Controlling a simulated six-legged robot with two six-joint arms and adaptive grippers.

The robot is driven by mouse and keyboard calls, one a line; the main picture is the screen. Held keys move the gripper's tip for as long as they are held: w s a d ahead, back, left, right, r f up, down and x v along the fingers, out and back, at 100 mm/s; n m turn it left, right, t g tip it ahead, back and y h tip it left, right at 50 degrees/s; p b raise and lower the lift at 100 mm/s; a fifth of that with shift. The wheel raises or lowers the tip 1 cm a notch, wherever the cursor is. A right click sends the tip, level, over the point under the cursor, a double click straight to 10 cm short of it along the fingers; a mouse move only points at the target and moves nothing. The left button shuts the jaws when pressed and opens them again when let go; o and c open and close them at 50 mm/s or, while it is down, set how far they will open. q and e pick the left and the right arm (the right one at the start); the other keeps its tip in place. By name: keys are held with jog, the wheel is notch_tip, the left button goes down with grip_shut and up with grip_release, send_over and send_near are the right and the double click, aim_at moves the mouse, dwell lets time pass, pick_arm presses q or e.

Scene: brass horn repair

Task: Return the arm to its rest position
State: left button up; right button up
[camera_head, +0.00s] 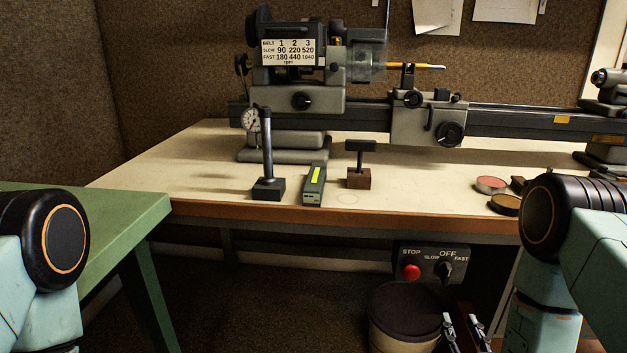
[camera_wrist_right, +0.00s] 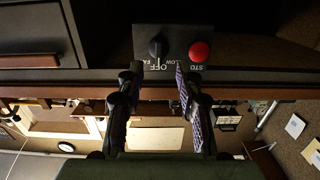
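My right arm comes in at the right edge of the head view, with a black, orange-ringed joint over pale green links. My right gripper (camera_head: 464,328) shows low in that view, in front of the bench and below the switch panel (camera_head: 433,264). In the right wrist view the two fingers of the right gripper (camera_wrist_right: 158,72) stand apart with nothing between them, so it is open and empty. The panel's dark knob (camera_wrist_right: 157,47) and red stop button (camera_wrist_right: 200,51) lie beyond the fingertips. My left arm shows only a joint and link at the left edge; its gripper is out of view.
The lathe (camera_head: 430,118) stands along the back of the bench (camera_head: 205,165). A dial gauge stand (camera_head: 268,188), a grey-green box (camera_head: 314,184) and a small block (camera_head: 358,178) sit near its front edge. A round dark-topped container (camera_head: 406,312) stands below. A green table (camera_head: 110,215) is at left.

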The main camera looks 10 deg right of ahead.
jog(key=s+a+f+g+y, duration=0.1)
jog(key=s+a+f+g, duration=0.2)
jog(key=s+f+g, duration=0.3)
jog(key=s+a+f+g+y, duration=0.2)
jog(key=s+a+f+g, duration=0.1)
jog(key=s+f, duration=0.4)
jog(key=s+a+n+g+p, duration=0.1)
jog(key=s+a+g, duration=0.1)
jog(key=s+g, duration=0.2)
jog(key=s+a+n+g+p, duration=0.1)
jog(key=s+a+g, duration=0.1)
jog(key=s, duration=0.9)
jog(key=shift+s+a+g+y+p, duration=0.25)
jog(key=shift+g+y+p, duration=0.15)
jog(key=shift+g, duration=0.5)
